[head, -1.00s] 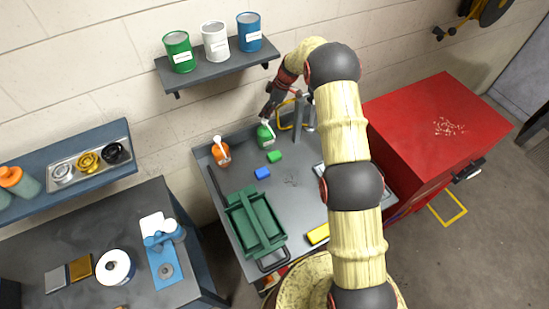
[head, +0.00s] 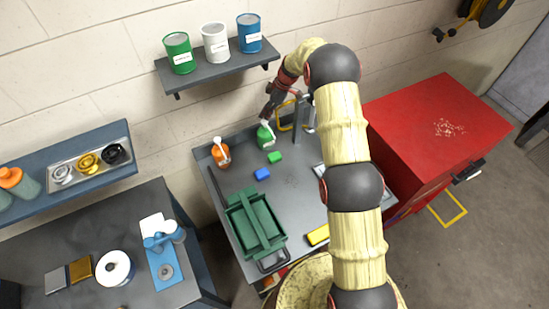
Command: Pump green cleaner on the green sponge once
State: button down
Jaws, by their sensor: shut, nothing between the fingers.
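The green cleaner bottle (head: 264,138) with a white pump top stands upright at the back of the grey worktop (head: 293,182). The green sponge (head: 274,157) lies flat on the worktop just in front of it, slightly right. My gripper (head: 266,118) is shut, pointing down right above the green bottle's pump head. Whether it touches the pump is too small to tell. I cannot see any cleaner on the sponge at this size.
An orange pump bottle (head: 221,153) stands left of the green one. A blue sponge (head: 262,174), a yellow sponge (head: 318,235) and a green toolbox (head: 254,222) are also on the worktop. A shelf with three cans (head: 218,68) hangs above. A red cabinet (head: 440,125) stands right.

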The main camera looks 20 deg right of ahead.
aim_at(265, 121)
jog(key=shift+f, duration=0.2)
jog(key=shift+f+b, duration=1.2)
jog(key=shift+b, duration=0.3)
jog(key=shift+s+f+b, duration=0.2)
jog(key=shift+f+b, duration=0.1)
jog(key=shift+w+r, duration=0.15)
jog(key=shift+r, duration=1.25)
jog(key=shift+r, duration=0.1)
jog(key=shift+r, duration=2.95)
